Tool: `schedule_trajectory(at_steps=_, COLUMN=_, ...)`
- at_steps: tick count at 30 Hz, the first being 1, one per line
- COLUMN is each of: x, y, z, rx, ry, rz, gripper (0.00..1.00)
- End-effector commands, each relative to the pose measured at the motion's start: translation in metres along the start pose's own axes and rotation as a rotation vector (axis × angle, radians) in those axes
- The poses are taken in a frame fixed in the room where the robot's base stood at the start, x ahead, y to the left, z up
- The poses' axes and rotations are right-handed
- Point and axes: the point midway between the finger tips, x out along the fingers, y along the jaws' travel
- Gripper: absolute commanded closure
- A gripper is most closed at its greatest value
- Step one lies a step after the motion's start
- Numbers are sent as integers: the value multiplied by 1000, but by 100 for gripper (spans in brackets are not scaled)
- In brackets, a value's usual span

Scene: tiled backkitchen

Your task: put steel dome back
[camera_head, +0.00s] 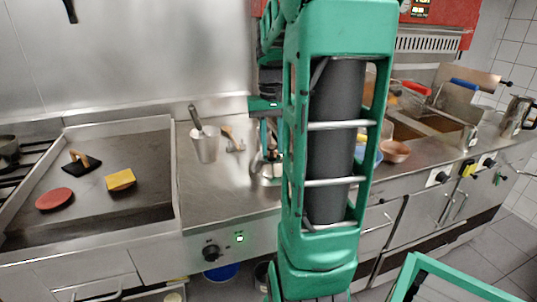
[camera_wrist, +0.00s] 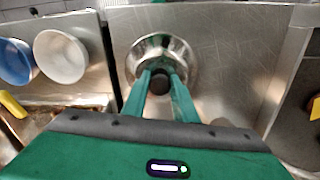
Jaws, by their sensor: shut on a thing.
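The steel dome (camera_wrist: 145,51) is in the upper middle of the wrist view, a round shiny cover with a dark knob (camera_wrist: 160,80) on top. My gripper (camera_wrist: 160,84) reaches down from above, with its two green fingers shut on the knob. The dome is over the steel counter (camera_wrist: 225,50); I cannot tell whether it rests on it or hangs just above.
A white bowl (camera_wrist: 60,56) and a blue bowl (camera_wrist: 14,62) lie left of the dome in the wrist view. In the head view, a griddle (camera_head: 110,200) with a yellow sponge (camera_head: 120,180) is left, a steel cup (camera_head: 205,146) beside it, and fryers (camera_head: 425,118) right.

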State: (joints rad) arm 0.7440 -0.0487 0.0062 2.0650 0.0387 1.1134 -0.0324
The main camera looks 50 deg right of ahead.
Motion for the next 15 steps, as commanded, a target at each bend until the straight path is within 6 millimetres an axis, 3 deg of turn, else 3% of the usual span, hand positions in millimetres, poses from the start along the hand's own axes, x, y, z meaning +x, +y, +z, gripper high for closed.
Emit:
schedule_trajectory(at_steps=6, x=27, y=-1, z=1, rx=0, ry=-3, rz=0, gripper=100)
schedule_trajectory(at_steps=15, x=29, y=-1, z=0, rx=0, ry=0, rz=0, gripper=100)
